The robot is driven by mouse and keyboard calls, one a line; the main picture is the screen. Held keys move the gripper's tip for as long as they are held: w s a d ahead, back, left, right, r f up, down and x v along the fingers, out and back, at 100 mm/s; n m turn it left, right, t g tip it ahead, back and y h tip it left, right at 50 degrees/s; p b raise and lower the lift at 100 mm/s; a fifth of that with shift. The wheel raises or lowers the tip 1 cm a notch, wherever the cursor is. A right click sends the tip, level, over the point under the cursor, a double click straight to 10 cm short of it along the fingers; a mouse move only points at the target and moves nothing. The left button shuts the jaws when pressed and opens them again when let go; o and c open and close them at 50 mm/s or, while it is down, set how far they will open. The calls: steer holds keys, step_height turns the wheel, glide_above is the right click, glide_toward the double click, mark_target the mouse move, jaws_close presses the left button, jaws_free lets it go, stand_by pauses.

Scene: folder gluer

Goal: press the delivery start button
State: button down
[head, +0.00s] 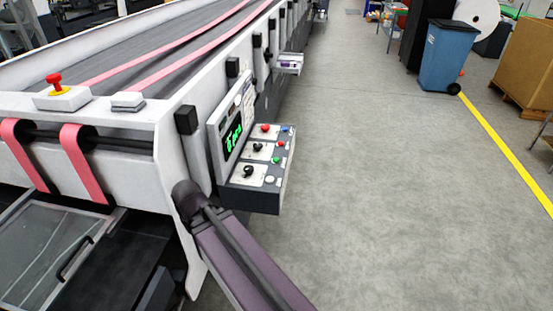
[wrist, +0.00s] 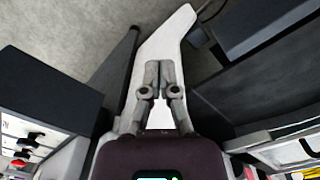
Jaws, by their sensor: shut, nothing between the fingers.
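The control box (head: 250,195) is fixed to the side of the machine in the head view. Its sloped top carries black knobs, red buttons, a green button (head: 276,160) and a white button (head: 269,180). Labels are too small to read, so I cannot tell which one is the delivery start button. In the wrist view, a panel with black knobs (wrist: 30,137) and a red button (wrist: 19,165) shows at the lower left. My gripper (wrist: 158,68) is shut and empty, its fingertips apart from that panel. The head view does not clearly show my gripper; my arm crosses in front of the machine, below the box.
The white machine frame (head: 130,180) with pink belts fills the left. A red emergency button (head: 54,80) sits on its top corner. A display (head: 233,133) stands beside the controls. Grey floor (head: 390,200) is clear to the right; a blue bin (head: 447,58) stands farther back.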

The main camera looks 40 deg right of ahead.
steer(key=shift+a, duration=0.35)
steer(key=shift+w, duration=0.1)
steer(key=w+d+r+m+t+y+p, duration=0.1)
steer(key=w+d, duration=0.4)
steer(key=d, duration=0.5)
steer(key=w+d+r+m+t+y+p, duration=0.1)
steer(key=w+d+r+t, duration=0.2)
steer(key=w+d, duration=0.3)
steer(key=w+d+r+m+t+y+p, duration=0.1)
steer(key=w+d, duration=0.5)
steer(key=d, duration=1)
step_height(320, 180, up, 2)
steer(key=shift+r+m+t+p, duration=0.25)
steer(key=shift+m+t+p, duration=0.15)
steer(key=shift+m+t, duration=0.3)
steer(key=d+r+m+t, duration=0.1)
steer(key=d+r+t, duration=0.1)
steer(key=d, duration=0.9)
steer(key=shift+r+p, duration=0.35)
steer(key=shift+d+f, duration=0.1)
steer(key=shift+f, duration=0.05)
